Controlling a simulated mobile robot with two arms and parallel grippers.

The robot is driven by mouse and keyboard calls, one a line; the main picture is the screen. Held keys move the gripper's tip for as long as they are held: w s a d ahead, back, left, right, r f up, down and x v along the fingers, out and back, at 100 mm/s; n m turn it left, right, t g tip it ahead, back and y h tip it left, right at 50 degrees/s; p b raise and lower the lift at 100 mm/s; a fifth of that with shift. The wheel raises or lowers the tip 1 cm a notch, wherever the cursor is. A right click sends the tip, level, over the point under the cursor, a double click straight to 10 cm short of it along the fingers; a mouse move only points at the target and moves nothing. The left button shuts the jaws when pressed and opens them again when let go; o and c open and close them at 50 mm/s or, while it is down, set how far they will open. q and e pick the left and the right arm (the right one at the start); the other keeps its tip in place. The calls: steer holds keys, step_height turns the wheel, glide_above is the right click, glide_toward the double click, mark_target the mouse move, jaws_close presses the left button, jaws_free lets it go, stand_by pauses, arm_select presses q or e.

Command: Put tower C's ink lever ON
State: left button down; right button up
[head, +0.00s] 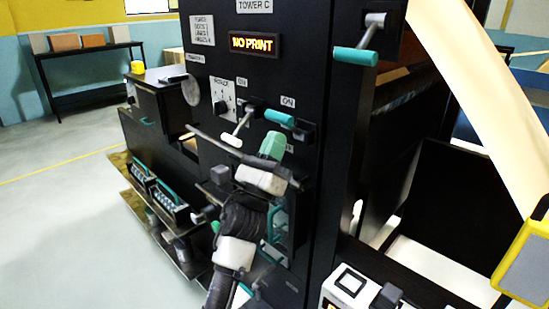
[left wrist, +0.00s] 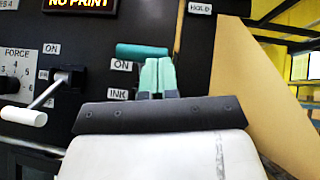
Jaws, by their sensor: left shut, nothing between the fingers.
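Tower C's black panel (head: 292,190) has a lit NO PRINT display (head: 254,43). The ink lever's teal handle (head: 279,118) sticks out below an ON label; in the left wrist view this handle (left wrist: 142,50) lies level, just above the ON label (left wrist: 121,65) and the INK label (left wrist: 118,94). My left gripper (head: 272,145) is shut and empty, its green fingertips just below the handle. In the left wrist view the fingertips (left wrist: 158,74) overlap the handle's lower right; I cannot tell whether they touch. The lever's stem is mostly hidden.
A white-handled lever (head: 232,140) hangs left of the ink lever. Another teal-handled lever (head: 355,56) juts out above right. A kraft paper web (head: 480,95) slants down at right, near a yellow-framed part (head: 525,262). Open floor (head: 60,225) lies at left.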

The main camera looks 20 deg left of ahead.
arm_select(q)
steer(key=r, duration=0.3)
steer(key=shift+w+d, duration=0.15)
steer(key=shift+w, duration=0.2)
arm_select(e)
steer(key=shift+d, duration=0.3)
